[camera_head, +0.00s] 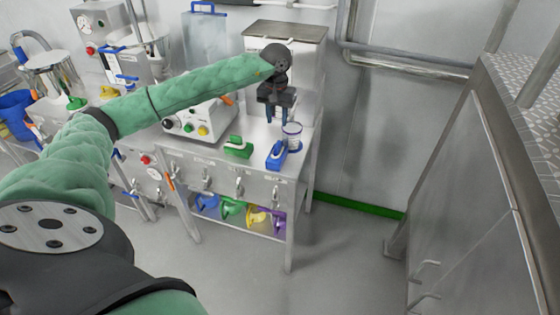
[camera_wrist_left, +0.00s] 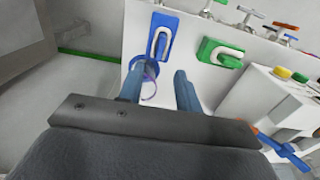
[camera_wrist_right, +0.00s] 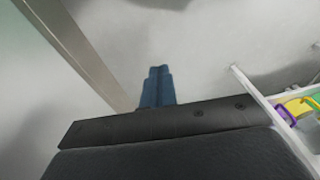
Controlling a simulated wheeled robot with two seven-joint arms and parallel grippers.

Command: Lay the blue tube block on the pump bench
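The blue tube block (camera_head: 277,155), with a pale U-shaped tube on it, rests on the pump bench (camera_head: 215,157) at its front right corner. It also shows in the left wrist view (camera_wrist_left: 154,52), beyond the fingertips. My left gripper (camera_head: 277,120) is open and empty above the bench, behind the blue block. In the left wrist view its two blue fingers (camera_wrist_left: 157,80) stand apart. My right gripper (camera_wrist_right: 158,70) shows only in the right wrist view; its fingers are together with nothing between them, over the floor.
A green tube block (camera_head: 238,147) lies left of the blue one. A white pump unit (camera_head: 205,120) stands at the left. Colored parts sit on the lower shelf. The floor right of the bench is clear.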

